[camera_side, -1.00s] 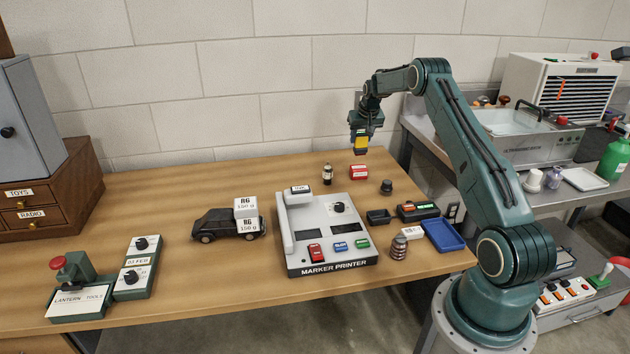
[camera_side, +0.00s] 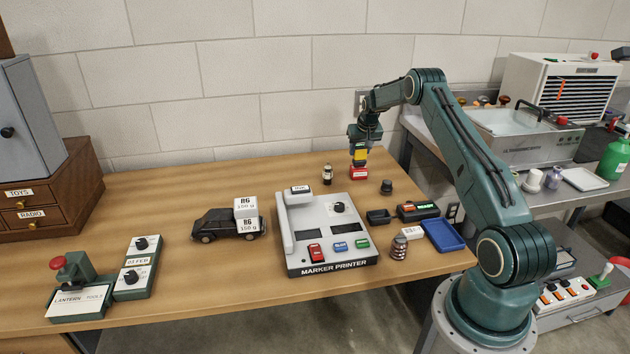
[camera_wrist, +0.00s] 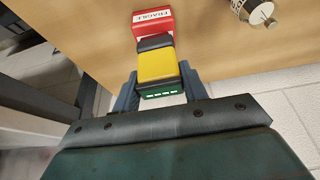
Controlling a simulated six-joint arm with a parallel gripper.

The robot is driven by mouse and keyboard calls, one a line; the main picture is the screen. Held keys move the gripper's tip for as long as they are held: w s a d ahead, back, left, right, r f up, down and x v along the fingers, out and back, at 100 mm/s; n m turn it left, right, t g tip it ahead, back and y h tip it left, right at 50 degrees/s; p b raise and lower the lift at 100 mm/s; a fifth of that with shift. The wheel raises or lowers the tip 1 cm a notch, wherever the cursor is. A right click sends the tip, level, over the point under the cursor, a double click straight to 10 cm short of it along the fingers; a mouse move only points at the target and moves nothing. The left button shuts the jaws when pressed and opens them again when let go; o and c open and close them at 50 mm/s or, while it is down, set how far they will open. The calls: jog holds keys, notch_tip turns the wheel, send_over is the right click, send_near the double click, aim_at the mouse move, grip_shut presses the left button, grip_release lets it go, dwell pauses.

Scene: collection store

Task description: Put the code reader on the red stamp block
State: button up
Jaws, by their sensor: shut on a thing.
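The code reader (camera_side: 359,157), yellow and black, is between the fingers of my gripper (camera_side: 360,152), which is shut on it. In the wrist view the code reader (camera_wrist: 157,66) shows a yellow body, a dark end and a green end between the two fingers (camera_wrist: 158,90). The red stamp block (camera_side: 359,174) stands on the table right below the code reader in the side view. In the wrist view the red stamp block (camera_wrist: 153,21) has a white "FRAGILE" label and lies just past the reader's dark end. I cannot tell whether they touch.
The grey marker printer (camera_side: 325,250) is in front. The table behind the lantern is clear.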

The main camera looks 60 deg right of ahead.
jog(key=o, duration=1.1)
jog(key=shift+f, duration=0.1)
jog(key=shift+c, duration=0.2)
jog(key=v, duration=1.2)
